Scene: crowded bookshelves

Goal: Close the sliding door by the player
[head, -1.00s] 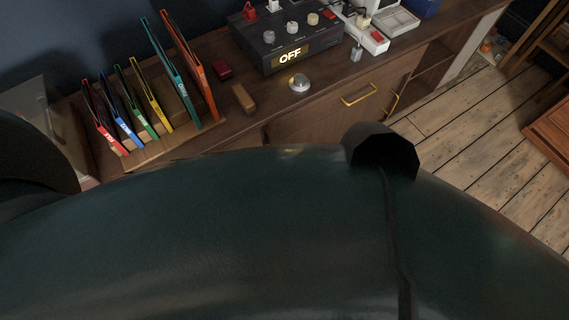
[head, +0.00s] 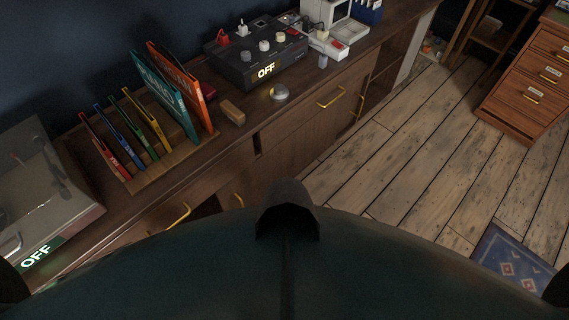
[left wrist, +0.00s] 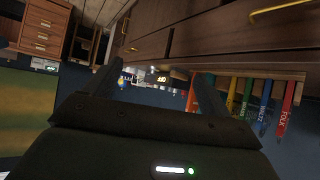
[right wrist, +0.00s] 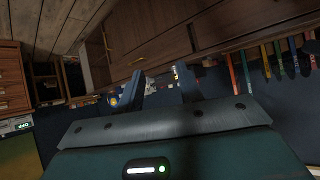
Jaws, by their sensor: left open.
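The player (head: 45,185), under a clear lid with a lit OFF label, stands on the cabinet top at the left of the head view. Below it, the cabinet front has a sliding door with a gold handle (head: 175,218), partly hidden by my body. A dark opening (head: 207,206) shows just right of that handle. Another door panel (head: 300,122) with a gold handle (head: 330,97) is farther right. My left gripper (left wrist: 155,85) is open and empty, with wooden cabinet fronts beyond it. My right gripper (right wrist: 160,88) has its fingers apart, nothing between them. Neither gripper shows in the head view.
Coloured records in a wooden rack (head: 160,165), a black control box (head: 258,55) and white devices (head: 322,40) crowd the cabinet top. A drawer unit (head: 530,85) and a blue rug (head: 505,262) are at right. The wooden floor (head: 400,180) between is clear.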

